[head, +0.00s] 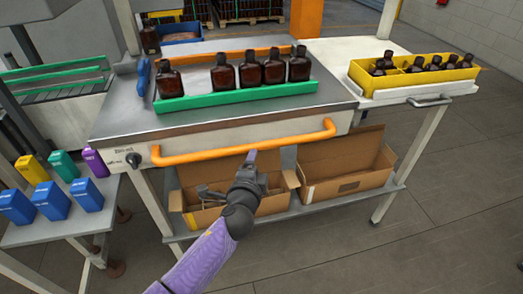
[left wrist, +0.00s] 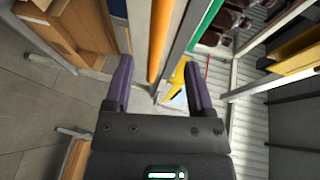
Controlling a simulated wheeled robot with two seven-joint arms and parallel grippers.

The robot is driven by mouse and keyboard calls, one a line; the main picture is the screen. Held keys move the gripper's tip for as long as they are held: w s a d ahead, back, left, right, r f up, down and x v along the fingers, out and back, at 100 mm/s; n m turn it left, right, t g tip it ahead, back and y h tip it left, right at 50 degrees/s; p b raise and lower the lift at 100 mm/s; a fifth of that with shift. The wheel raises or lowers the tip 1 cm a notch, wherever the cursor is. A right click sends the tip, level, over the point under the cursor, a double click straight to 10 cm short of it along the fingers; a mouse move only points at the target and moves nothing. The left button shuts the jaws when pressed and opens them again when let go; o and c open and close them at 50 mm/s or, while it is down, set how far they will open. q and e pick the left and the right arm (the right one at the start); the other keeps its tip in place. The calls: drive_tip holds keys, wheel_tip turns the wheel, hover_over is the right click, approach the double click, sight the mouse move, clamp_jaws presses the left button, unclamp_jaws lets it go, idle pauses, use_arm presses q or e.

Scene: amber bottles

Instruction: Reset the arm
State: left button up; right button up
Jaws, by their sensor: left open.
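My left arm comes in from the bottom of the head view. Its gripper (head: 252,160) is in front of the workbench, just below the orange handle bar (head: 245,143). In the left wrist view my left gripper (left wrist: 158,85) has its two purple fingers apart with nothing between them. The orange bar (left wrist: 160,40) runs beyond the fingers there; I cannot tell from this whether anything touches. My right gripper is not in view.
Several amber bottles (head: 274,68) stand by a green rail (head: 236,99) on the workbench (head: 120,120). A yellow crate (head: 455,76) of bottles is at right. Open cardboard boxes (head: 345,182) fill the lower shelf. Coloured containers (head: 50,200) stand on the left table. The right floor is clear.

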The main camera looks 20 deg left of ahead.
use_arm(q)
drive_tip(key=s+f+n+g+h, duration=0.1)
drive_tip(key=s+f+n+g, duration=0.3)
drive_tip(key=s+f, duration=0.75)
drive_tip(key=s+f+n+g+h, duration=0.15)
drive_tip(key=s+f+g, duration=0.35)
drive_tip(key=s+f, duration=0.7)
drive_tip(key=s+f+n+g, duration=0.3)
drive_tip(key=s+f, duration=0.2)
drive_tip(key=s, duration=0.6)
drive_tip(key=s+f+n+g, duration=0.3)
drive_tip(key=s+f, duration=0.2)
drive_tip(key=s, duration=0.5)
drive_tip(key=shift+s+f+n, duration=0.35)
drive_tip(key=shift+s, duration=0.05)
